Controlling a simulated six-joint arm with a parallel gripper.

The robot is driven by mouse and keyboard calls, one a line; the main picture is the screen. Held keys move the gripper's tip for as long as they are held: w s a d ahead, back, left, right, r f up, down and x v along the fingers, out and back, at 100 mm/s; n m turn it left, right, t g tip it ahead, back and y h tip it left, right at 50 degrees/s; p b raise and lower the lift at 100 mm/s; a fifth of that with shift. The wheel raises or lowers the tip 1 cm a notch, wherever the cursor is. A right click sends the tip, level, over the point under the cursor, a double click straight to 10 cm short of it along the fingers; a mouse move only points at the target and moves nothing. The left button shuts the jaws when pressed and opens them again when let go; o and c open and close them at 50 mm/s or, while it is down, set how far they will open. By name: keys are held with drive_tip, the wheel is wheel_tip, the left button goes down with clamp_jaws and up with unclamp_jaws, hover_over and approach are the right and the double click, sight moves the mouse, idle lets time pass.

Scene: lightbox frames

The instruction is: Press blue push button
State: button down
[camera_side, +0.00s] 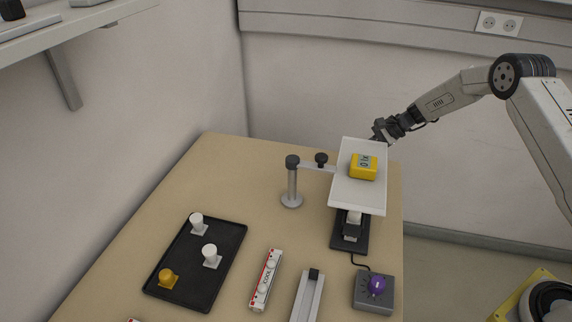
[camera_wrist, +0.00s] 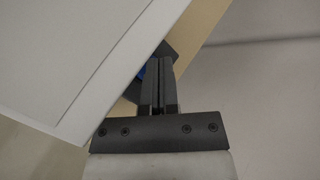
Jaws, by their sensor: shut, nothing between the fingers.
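A small patch of blue (camera_wrist: 141,73), which looks like part of the blue push button, shows in the wrist view just left of my fingertips. The fingers and a white panel hide most of it. A dark base (camera_wrist: 168,50) shows around the fingertips. My gripper (camera_wrist: 160,62) is shut and empty, its tips over this dark base; I cannot tell whether they touch the button. In the side view, my gripper (camera_side: 378,134) is at the far edge of the tilted white panel (camera_side: 370,200), partly hidden behind it. The blue button is not visible there.
The white panel also fills the left of the wrist view (camera_wrist: 60,60), close to my fingers. It carries a yellow block (camera_side: 363,172) with a display. A post (camera_side: 292,185) with a side arm stands left. A black tray (camera_side: 185,285) and purple-knobbed box (camera_side: 374,302) are nearer the camera.

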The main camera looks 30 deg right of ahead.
drive_tip(key=shift+f, duration=0.5)
idle(0.4)
drive_tip(key=shift+r, duration=0.55)
drive_tip(key=shift+r, duration=2.95)
